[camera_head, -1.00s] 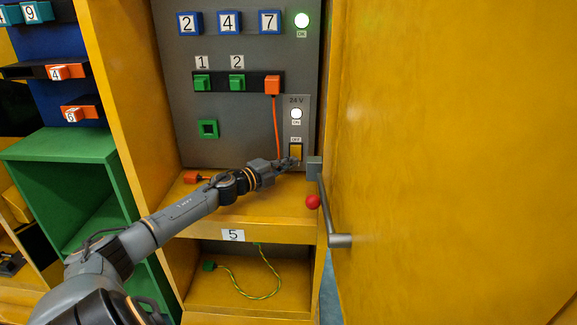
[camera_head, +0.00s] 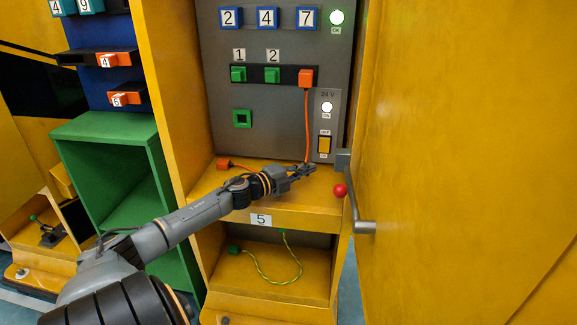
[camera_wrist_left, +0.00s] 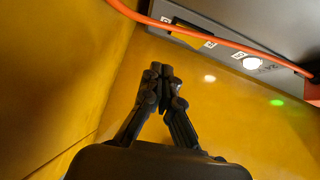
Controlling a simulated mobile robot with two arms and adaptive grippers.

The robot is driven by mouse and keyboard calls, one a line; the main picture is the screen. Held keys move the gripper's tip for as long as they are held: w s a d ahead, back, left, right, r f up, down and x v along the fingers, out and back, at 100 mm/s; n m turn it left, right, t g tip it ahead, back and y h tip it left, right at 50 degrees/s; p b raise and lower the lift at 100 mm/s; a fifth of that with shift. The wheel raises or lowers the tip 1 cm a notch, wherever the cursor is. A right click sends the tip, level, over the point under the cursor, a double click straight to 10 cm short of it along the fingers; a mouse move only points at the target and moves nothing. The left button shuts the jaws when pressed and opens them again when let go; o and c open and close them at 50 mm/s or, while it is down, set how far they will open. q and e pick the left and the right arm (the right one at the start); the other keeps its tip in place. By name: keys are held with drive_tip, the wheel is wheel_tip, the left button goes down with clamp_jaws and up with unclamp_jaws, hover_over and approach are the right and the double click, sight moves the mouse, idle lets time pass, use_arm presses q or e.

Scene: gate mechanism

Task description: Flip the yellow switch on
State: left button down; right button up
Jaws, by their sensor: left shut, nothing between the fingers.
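The yellow switch (camera_head: 324,146) is on a light grey 24 V plate at the lower right of the grey panel. A white lamp (camera_head: 327,107) above it is lit. In the left wrist view the switch (camera_wrist_left: 193,36) is at the top, partly behind the orange cable. My left gripper (camera_head: 309,169) is shut and empty, below and left of the switch and apart from it. Its closed fingertips (camera_wrist_left: 160,70) show in the left wrist view. My right gripper is not in view.
The yellow door (camera_head: 460,150) with a grey handle (camera_head: 354,200) and a red ball (camera_head: 340,190) stands close on the right. An orange cable (camera_head: 306,125) hangs from an orange plug. A green lamp (camera_head: 337,18) is lit. A green box (camera_head: 105,150) is at left.

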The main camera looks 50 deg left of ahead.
use_arm(q)
drive_tip(key=shift+s+a+f+p, duration=0.15)
drive_tip(key=shift+s+p, duration=0.15)
drive_tip(key=shift+s, duration=1.25)
drive_tip(key=shift+s+a+f+p, duration=0.15)
drive_tip(key=shift+s+p, duration=0.1)
drive_tip(key=shift+s, duration=1.3)
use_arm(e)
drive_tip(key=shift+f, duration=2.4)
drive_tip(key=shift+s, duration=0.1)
